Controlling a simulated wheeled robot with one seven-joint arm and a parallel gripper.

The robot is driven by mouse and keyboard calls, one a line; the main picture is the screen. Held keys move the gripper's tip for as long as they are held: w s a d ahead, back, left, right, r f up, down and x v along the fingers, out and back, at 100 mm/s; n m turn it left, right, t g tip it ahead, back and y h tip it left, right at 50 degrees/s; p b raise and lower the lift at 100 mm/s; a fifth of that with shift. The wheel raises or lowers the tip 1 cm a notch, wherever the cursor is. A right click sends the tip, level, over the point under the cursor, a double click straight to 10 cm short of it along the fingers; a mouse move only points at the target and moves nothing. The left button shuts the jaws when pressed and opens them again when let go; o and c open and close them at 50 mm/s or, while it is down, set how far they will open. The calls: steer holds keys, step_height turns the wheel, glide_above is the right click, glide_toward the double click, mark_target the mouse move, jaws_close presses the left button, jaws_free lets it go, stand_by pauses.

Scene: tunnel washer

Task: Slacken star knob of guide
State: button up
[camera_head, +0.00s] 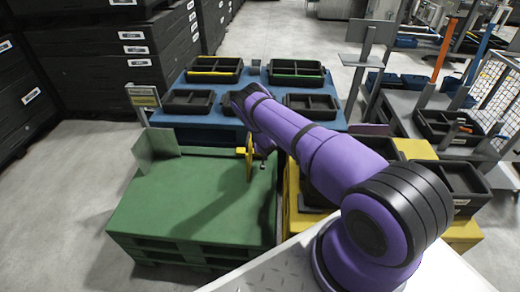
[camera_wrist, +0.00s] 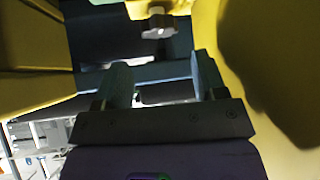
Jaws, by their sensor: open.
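A grey star knob (camera_wrist: 158,22) shows at the top of the wrist view, against a yellow part that looks like the guide (camera_wrist: 140,8). My gripper (camera_wrist: 160,72) is open, with its two fingers apart and nothing between them. The knob lies ahead of the fingertips, roughly in line with the gap and clear of both. In the head view a thin upright yellow part (camera_head: 249,160) stands by the right side of the green pallet-like platform (camera_head: 190,205). My purple arm reaches over that area, and I cannot make out the fingers or the knob there.
Large yellow surfaces stand close on the left (camera_wrist: 30,60) and right (camera_wrist: 285,80) of my gripper in the wrist view. A blue table (camera_head: 350,120) with several black trays lies behind the platform. Black crates (camera_head: 110,75) are stacked at the left.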

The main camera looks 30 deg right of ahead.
steer(key=shift+x, duration=3.45)
steer(key=shift+d, duration=0.1)
steer(key=shift+c, duration=0.3)
steer(key=c, duration=0.6)
